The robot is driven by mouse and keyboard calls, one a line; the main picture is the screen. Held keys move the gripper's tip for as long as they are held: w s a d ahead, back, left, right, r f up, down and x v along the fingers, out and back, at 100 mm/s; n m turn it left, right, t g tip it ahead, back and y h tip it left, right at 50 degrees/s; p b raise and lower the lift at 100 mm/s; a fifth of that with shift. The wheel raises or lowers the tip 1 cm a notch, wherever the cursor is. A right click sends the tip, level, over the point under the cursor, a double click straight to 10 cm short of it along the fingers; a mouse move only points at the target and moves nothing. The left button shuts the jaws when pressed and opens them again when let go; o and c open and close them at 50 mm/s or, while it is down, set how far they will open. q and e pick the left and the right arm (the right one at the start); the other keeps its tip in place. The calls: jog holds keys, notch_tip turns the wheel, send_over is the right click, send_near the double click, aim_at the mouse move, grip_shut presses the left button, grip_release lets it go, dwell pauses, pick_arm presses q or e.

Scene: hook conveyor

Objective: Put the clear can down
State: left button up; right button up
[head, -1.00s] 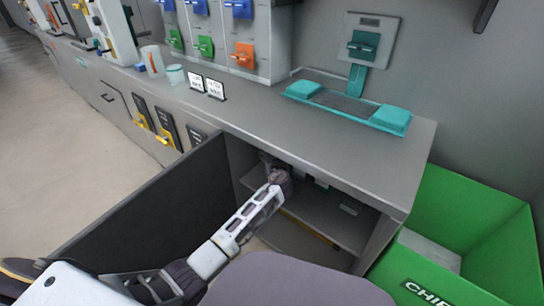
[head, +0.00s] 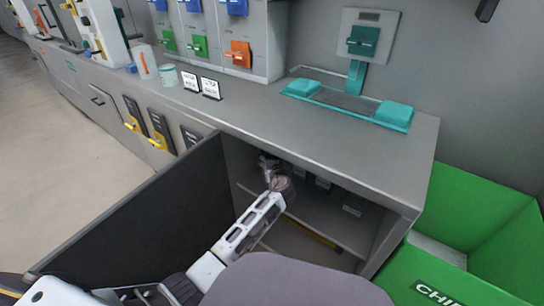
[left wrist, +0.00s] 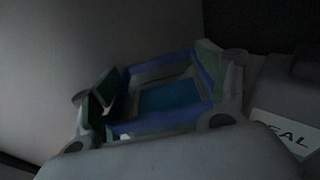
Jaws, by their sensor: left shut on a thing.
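My left arm reaches through the open front of the cupboard (head: 236,165) under the counter. My left gripper (head: 268,163) is inside, near the opening's upper left, partly hidden by the arm and shadow. In the left wrist view the fingers of my left gripper (left wrist: 160,105) are shut on a dim, see-through thing with blue edges, taken as the clear can (left wrist: 165,97). Its outline is hard to make out in the dark. I cannot tell whether it touches the shelf (head: 345,235). My right gripper is not in view.
The open cupboard door (head: 140,225) stands left of my arm. A label ending in "EAL" (left wrist: 280,133) shows at the right of the wrist view. The counter top (head: 290,125) is above; a green bin (head: 440,285) stands at right. Two cups (head: 168,76) stand on the counter.

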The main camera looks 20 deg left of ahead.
pick_arm(q)
jog(key=o, duration=2.1)
jog(key=p+v, duration=0.4)
jog(key=v, duration=0.8)
jog(key=shift+f, duration=0.1)
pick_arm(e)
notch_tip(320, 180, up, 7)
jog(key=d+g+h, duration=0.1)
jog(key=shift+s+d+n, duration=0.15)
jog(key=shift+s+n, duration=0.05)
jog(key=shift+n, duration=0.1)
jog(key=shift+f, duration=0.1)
